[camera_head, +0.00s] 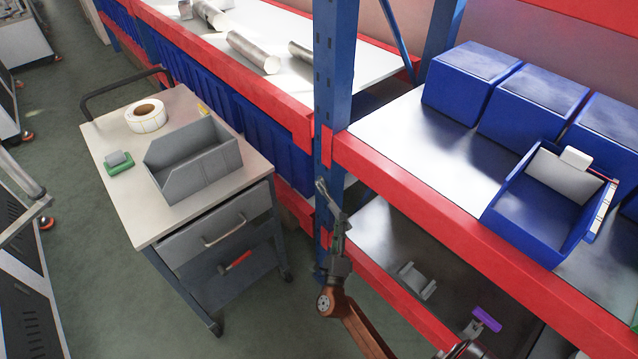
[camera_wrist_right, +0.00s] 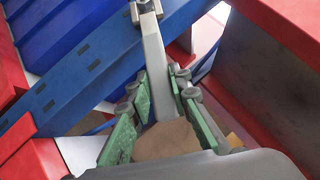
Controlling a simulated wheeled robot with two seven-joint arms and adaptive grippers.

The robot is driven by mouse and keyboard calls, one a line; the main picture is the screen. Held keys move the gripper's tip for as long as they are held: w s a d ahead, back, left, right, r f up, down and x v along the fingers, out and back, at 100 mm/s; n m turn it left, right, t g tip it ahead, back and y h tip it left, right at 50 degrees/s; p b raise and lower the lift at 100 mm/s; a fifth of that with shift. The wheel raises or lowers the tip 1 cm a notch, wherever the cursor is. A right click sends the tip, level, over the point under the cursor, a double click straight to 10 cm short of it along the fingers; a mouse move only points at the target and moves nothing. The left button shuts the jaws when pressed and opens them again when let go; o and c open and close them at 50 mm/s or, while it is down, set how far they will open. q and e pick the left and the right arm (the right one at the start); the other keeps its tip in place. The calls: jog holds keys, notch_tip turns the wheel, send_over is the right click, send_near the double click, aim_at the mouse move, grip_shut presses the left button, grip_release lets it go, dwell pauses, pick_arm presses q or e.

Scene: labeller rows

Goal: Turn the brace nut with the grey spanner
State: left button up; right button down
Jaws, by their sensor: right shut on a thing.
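My right gripper (camera_head: 341,226) is shut on the grey spanner (camera_head: 325,193). It holds the spanner in front of the blue rack upright (camera_head: 335,90), with the spanner's head pointing up. In the right wrist view, the green-padded fingers (camera_wrist_right: 158,100) close on both sides of the spanner's grey shank (camera_wrist_right: 156,55). The spanner's forked head (camera_wrist_right: 145,10) shows at the top edge, over the blue upright (camera_wrist_right: 85,70). I cannot make out the brace nut, nor tell whether the spanner touches it.
Red shelf beams (camera_head: 430,200) run close right of my right gripper. A blue bin (camera_head: 535,215) stands on the upper shelf; a purple-ended item (camera_head: 487,318) shows lower. A drawer trolley (camera_head: 140,215) carrying a grey bin (camera_head: 195,160) stands left. Floor (camera_head: 110,290) is open before it.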

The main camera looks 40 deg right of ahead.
jog(key=shift+w+r, duration=0.4)
jog(key=shift+w, duration=0.3)
dwell(0.7)
jog(key=shift+w+a+f+m+h, duration=0.15)
jog(key=shift+w+f+m+h, duration=0.45)
jog(key=shift+f+m+h, duration=0.3)
dwell(0.4)
jog(key=shift+w+f+m+g+h, duration=0.2)
jog(key=shift+w+f+m+h, duration=0.2)
jog(key=shift+m, duration=0.3)
jog(key=shift+w+f+m+g+h, duration=0.2)
jog(key=shift+w+f+m+h, duration=0.15)
jog(key=shift+m, duration=0.35)
jog(key=shift+f, duration=0.1)
jog(key=shift+w+a+f+m+g+h, duration=0.1)
jog(key=shift+w+f+m+g+h, duration=0.25)
jog(key=shift+m+h, duration=0.3)
jog(key=shift+w+f+m+g+h, duration=0.2)
jog(key=shift+w+m+h, duration=0.25)
jog(key=shift+m, duration=0.3)
jog(key=shift+f, duration=0.1)
